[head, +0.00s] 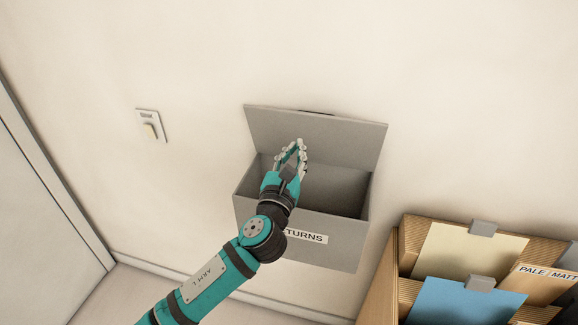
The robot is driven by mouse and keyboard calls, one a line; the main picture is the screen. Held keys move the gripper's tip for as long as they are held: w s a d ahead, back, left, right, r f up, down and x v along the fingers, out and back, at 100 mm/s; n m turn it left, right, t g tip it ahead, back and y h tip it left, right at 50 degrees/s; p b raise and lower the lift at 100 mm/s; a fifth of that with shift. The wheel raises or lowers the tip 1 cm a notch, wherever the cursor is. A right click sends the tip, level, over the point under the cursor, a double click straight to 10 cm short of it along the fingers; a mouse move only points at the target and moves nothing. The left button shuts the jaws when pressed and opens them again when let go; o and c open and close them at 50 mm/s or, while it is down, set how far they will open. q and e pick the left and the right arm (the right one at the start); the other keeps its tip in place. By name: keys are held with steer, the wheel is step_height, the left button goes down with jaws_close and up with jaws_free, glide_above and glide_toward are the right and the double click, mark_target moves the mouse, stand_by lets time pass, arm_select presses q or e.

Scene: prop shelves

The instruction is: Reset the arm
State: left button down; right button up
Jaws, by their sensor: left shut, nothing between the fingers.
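My left arm, teal and black, comes in from the bottom of the head view. My left gripper (299,152) is shut and empty, over the opening of a grey box (340,250) on the wall. The box's front label is partly hidden by my arm and reads "TURNS" where it shows. The box's lid (340,135) stands open against the wall behind the gripper. I see nothing inside the visible part of the box. My right gripper is not in view.
A wooden rack (378,290) at the lower right holds a cream sheet (465,250), a blue sheet (460,302) and grey clips. The wall between switch and box is bare.

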arm_select(q)
steer(key=s+a+f+n+g+y, duration=0.65)
steer(key=s+a+f+n, duration=0.95)
steer(key=n, duration=0.5)
steer(key=s+a+f+n+g, duration=0.45)
steer(key=s+n, duration=0.35)
steer(key=s, duration=0.2)
steer(key=s+a+f+n+g, duration=0.4)
steer(key=s+f+n, duration=0.2)
steer(key=s+n, duration=0.3)
step_height(320, 180, down, 29)
steer(key=s+g+b, duration=0.2)
steer(key=s+b, duration=0.1)
steer(key=s+a+f+b, duration=0.2)
steer(key=s+f, duration=1.4)
steer(key=f, duration=0.3)
steer(key=shift+s+a+m+g+b, duration=0.4)
